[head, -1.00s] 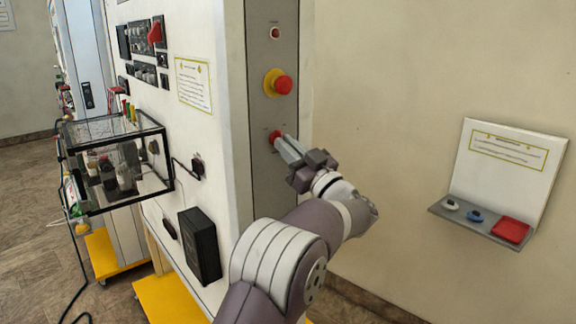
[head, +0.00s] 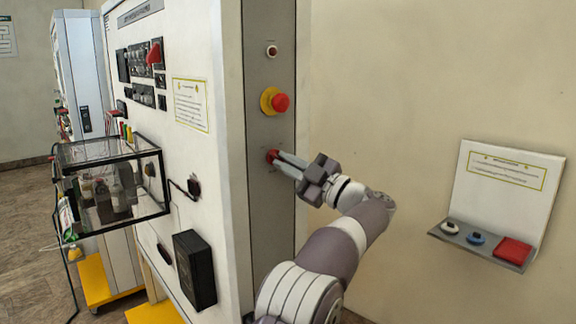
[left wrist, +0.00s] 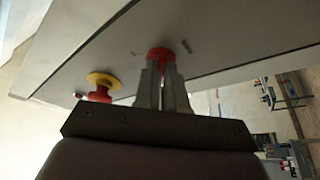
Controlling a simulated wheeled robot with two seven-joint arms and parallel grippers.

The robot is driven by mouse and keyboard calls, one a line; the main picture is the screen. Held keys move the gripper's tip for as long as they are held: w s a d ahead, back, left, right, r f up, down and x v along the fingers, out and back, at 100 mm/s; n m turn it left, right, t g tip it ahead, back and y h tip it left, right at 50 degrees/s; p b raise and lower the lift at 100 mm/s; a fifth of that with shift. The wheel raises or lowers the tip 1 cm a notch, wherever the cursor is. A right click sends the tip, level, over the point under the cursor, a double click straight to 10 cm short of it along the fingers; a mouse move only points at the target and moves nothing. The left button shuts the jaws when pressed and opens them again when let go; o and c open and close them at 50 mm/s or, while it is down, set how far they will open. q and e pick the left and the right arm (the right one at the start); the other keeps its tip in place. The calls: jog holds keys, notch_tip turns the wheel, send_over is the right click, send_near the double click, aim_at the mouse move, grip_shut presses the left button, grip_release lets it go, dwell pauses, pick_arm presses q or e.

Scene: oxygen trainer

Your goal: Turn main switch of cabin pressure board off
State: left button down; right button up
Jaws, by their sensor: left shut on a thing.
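The main switch (head: 271,156) is a red knob low on the grey side strip of the cabin pressure board (head: 232,130). My left gripper (head: 279,158) is at the knob, with its fingers shut on it. In the left wrist view the red knob (left wrist: 160,54) shows between and just beyond the two fingertips (left wrist: 161,68). The fingers hide part of the knob, so I cannot tell its exact turn position. My right gripper is not in view.
A red emergency button on a yellow ring (head: 280,102) sits above the knob, with a small red lamp (head: 272,51) higher up. A glass case (head: 110,190) juts out at left. A wall shelf (head: 480,248) is at right. The wall between is clear.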

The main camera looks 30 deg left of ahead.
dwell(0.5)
pick_arm(q)
jog(key=c, duration=1.4)
grip_release()
jog(key=shift+c, duration=0.2)
jog(key=shift+o, duration=1.2)
jog(key=shift+w+a, duration=0.1)
jog(key=shift+a, duration=0.05)
jog(key=shift+f, duration=0.1)
jog(key=b+v, duration=0.2)
jog(key=v, duration=1)
jog(key=shift+d+b, duration=0.25)
jog(key=shift+b, duration=0.1)
